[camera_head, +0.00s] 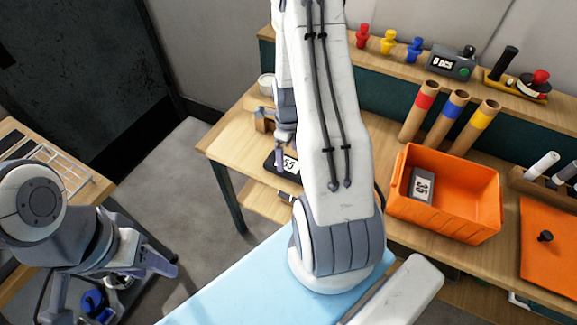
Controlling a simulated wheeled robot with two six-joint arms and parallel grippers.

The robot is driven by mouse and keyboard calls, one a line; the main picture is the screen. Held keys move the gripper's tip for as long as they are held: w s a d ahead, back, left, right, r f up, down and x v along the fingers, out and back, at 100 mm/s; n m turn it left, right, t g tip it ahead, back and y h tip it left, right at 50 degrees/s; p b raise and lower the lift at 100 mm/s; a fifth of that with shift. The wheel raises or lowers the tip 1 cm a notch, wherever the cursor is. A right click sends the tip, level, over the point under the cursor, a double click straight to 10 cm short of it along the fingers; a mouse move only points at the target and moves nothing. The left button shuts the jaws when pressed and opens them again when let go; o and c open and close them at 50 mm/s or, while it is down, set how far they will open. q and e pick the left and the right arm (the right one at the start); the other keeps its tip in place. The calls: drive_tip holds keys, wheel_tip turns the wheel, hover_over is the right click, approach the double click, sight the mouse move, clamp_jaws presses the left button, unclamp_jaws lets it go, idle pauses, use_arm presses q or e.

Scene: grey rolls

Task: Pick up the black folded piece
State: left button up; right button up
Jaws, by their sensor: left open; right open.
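A black flat piece with a white number label (290,165) lies on the wooden bench, left of my large white arm. Part of it is hidden behind the arm, so its folds are hard to make out. My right gripper (281,152) points down just above or beside this piece; it is open, and I cannot tell whether it touches it. A grey piece with a similar label (421,187) lies inside the orange bin (468,215). My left gripper (150,266) is open and empty at the lower left, well away from the bench.
Cardboard tubes with red, blue and yellow bands (447,120) stand behind the bin. A wooden block (264,120) and a pale round container (267,84) are near the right gripper. A shelf (385,65) holds small coloured items. A wire rack (62,165) lies on the left table.

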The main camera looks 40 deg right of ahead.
sight(288, 164)
drive_tip(key=shift+s+f+p, duration=0.1)
drive_tip(key=shift+f+p, duration=0.6)
drive_tip(key=shift+f, duration=2)
drive_tip(key=c, duration=1.2)
drive_tip(key=shift+r, duration=0.15)
drive_tip(key=shift+c, duration=0.2)
